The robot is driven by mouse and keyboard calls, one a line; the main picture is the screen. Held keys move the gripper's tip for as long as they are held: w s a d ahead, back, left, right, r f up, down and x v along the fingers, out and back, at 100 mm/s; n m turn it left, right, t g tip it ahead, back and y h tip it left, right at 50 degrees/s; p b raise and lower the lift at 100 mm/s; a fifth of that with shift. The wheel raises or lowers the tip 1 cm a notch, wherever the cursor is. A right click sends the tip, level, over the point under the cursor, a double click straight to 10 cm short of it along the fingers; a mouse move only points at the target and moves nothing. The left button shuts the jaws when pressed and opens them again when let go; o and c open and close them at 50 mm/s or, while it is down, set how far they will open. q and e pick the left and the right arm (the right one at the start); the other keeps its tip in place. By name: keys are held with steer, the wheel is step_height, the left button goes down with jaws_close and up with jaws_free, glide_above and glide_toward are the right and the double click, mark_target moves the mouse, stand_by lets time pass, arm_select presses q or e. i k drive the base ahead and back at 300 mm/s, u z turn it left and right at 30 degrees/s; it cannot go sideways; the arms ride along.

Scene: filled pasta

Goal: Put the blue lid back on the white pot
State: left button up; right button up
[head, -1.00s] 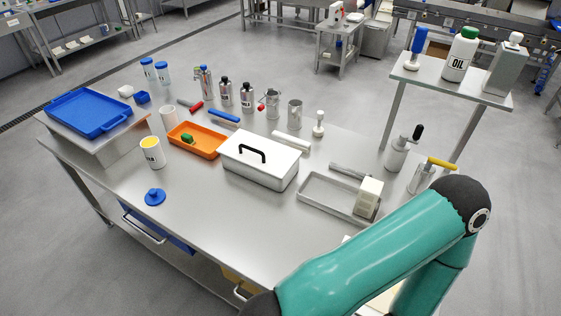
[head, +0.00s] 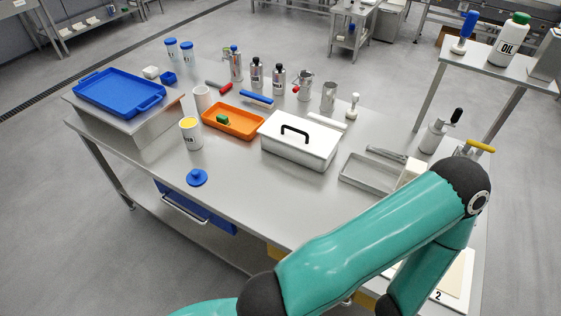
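The blue lid (head: 197,178) lies flat on the steel table near its front edge, with its knob up. The white pot (head: 191,137) stands upright and open just behind the lid. It has dark lettering on its side, and something yellow shows at its top. The lid and the pot are apart. Neither of my grippers is in view. Only teal and black links of my arm show, at the lower right and bottom.
An orange tray (head: 234,133) with a green item, a white lidded box (head: 300,150) and a grey metal tray (head: 366,182) stand right of the pot. A blue tray (head: 120,104) lies on a raised steel stand at left. The table around the lid is clear.

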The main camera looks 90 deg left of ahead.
mark_target(189, 125)
steer(key=u, duration=0.25)
steer(key=k, duration=1.9)
steer(key=z, duration=1.3)
steer(key=i, duration=0.1)
steer(key=u, duration=2.85)
steer(key=i, duration=1)
steer(key=z, duration=0.05)
